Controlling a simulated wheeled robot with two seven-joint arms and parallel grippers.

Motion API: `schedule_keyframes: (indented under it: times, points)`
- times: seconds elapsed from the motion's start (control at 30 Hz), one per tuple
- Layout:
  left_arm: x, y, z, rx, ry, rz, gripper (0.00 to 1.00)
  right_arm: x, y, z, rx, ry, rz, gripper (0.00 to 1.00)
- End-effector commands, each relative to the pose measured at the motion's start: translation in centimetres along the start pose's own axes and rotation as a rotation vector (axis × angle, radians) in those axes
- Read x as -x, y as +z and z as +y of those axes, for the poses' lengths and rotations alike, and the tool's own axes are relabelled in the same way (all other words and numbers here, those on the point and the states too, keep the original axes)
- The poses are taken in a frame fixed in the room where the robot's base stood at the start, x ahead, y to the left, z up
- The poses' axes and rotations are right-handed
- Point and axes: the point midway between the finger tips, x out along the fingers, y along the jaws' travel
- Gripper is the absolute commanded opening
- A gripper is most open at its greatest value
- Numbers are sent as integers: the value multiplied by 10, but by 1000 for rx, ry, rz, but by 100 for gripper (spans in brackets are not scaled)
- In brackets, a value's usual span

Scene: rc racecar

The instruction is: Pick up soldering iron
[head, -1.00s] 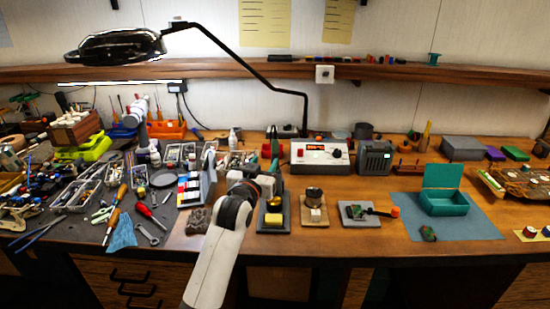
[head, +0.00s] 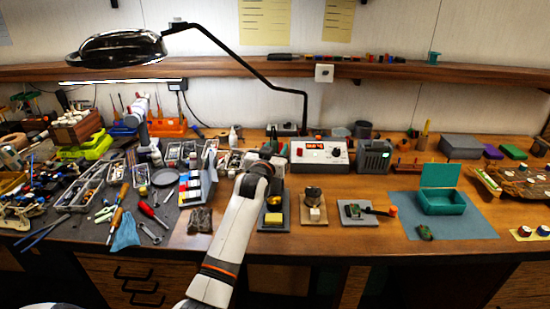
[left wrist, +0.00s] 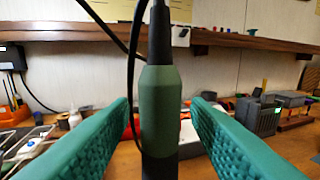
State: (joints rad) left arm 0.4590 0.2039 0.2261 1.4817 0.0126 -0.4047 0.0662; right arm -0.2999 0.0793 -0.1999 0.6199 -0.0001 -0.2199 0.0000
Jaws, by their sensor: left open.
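The soldering iron (left wrist: 160,112) stands upright in the middle of the left wrist view, with a green grip and black parts above and below it. My left gripper (left wrist: 161,102) is open, with one teal finger on each side of the grip and a visible gap on both sides in the picture. How deep the iron sits between the fingers is hard to tell. In the head view my left arm reaches over the bench, and its gripper (head: 272,147) is largely hidden by the wrist, as is the iron. My right gripper is not in view.
A white station with a red display (head: 318,155) and a dark box (head: 375,157) stand just right of my gripper. A yellow sponge tray (head: 274,222) lies in front. A black cable (left wrist: 132,70) hangs beside the iron. Cluttered trays fill the left bench.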

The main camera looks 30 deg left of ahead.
Motion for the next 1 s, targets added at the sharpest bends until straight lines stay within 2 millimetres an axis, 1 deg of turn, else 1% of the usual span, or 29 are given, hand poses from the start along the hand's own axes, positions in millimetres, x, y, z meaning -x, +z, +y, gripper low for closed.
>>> schedule_keyframes:
  times: [0.07, 0.1, 0.17, 0.3, 0.37, 0.63, 0.73, 0.87, 1.0]
  points:
    - [0, 0, 0, 0, 0, 0, 43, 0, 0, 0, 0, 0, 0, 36]
    - [0, 0, 0, 0, 0, 0, 42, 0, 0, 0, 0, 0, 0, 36]
    - [0, 0, 0, 0, 0, 0, 32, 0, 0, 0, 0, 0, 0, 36]
    - [0, 0, 0, 0, 0, 0, 9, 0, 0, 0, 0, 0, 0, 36]
    - [0, 0, 0, 0, 0, 0, 0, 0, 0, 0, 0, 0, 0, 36]
    - [0, 1, 0, 0, 0, -1, 0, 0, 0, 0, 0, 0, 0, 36]
    - [0, 6, 0, 0, 0, -3, 0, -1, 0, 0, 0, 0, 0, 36]
    - [0, 19, 0, 0, 0, -6, 0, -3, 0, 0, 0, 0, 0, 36]
    - [0, 41, 1, 0, 0, -8, 0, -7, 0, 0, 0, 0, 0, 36]
